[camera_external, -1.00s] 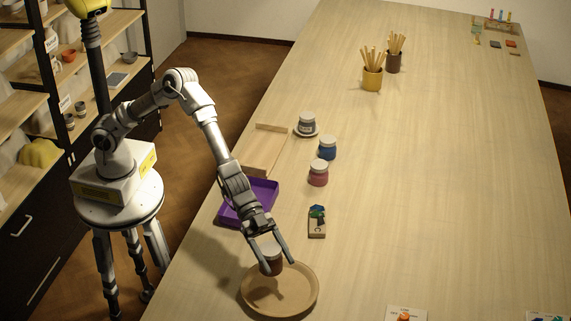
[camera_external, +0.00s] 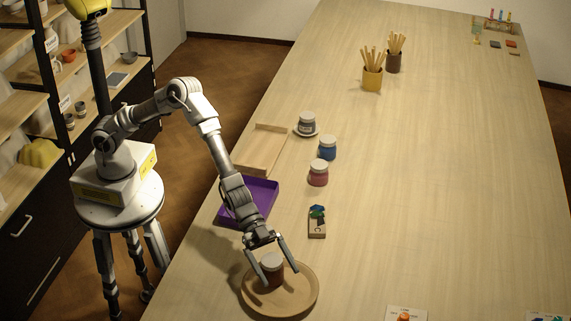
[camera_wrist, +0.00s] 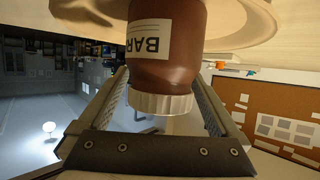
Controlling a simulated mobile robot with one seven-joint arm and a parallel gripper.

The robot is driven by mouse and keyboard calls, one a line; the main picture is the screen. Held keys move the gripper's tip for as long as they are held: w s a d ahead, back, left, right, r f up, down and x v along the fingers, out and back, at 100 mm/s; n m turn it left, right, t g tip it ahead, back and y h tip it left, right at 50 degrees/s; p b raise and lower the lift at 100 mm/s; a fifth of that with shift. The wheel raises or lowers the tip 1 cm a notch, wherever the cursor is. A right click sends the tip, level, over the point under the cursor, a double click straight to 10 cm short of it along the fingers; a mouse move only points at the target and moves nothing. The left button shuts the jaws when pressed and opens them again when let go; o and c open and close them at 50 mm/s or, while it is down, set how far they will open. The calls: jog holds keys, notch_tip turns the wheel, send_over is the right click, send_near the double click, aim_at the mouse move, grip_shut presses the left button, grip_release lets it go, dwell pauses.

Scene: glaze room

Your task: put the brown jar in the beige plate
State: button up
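The brown jar (camera_external: 271,271) has a pale lid and stands in the left part of the round beige plate (camera_external: 304,290), apparently upright. In the wrist view the jar (camera_wrist: 168,50) shows a white label and its lid points toward my gripper. The plate's rim (camera_wrist: 254,22) is beyond it. My gripper (camera_external: 281,277) is above the plate with one finger on each side of the jar. The fingers look spread, with a small gap on the right side. Whether the left finger touches the jar is hard to see.
A purple tray (camera_external: 264,189) lies behind my gripper, near the table's left edge. A small block with coloured pieces (camera_external: 317,222), a pink jar (camera_external: 318,174), a blue jar (camera_external: 327,149) and a grey jar (camera_external: 306,123) stand farther back. The table right of the plate is mostly clear.

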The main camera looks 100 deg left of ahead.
jog(key=shift+r, duration=0.2)
jog(key=s+a+r+n+y, duration=0.2)
jog(key=s+a+r+y, duration=0.4)
jog(key=s+a, duration=0.55)
jog(key=s+a+r+n+y, duration=0.25)
jog(key=s+a+r, duration=0.6)
jog(key=a, duration=0.65)
jog(key=s+a+n+g, duration=0.2)
jog(key=s, duration=0.9)
jog(key=s+a+r+n+g, duration=0.1)
jog(key=s+a+n, duration=0.1)
jog(key=s, duration=1)
jog(key=shift+s+a+r+g+y+p, duration=0.2)
jog(key=shift+a+r+g+y+p, duration=0.1)
jog(key=shift+a+g+y+p, duration=0.15)
jog(key=shift+n, duration=0.25)
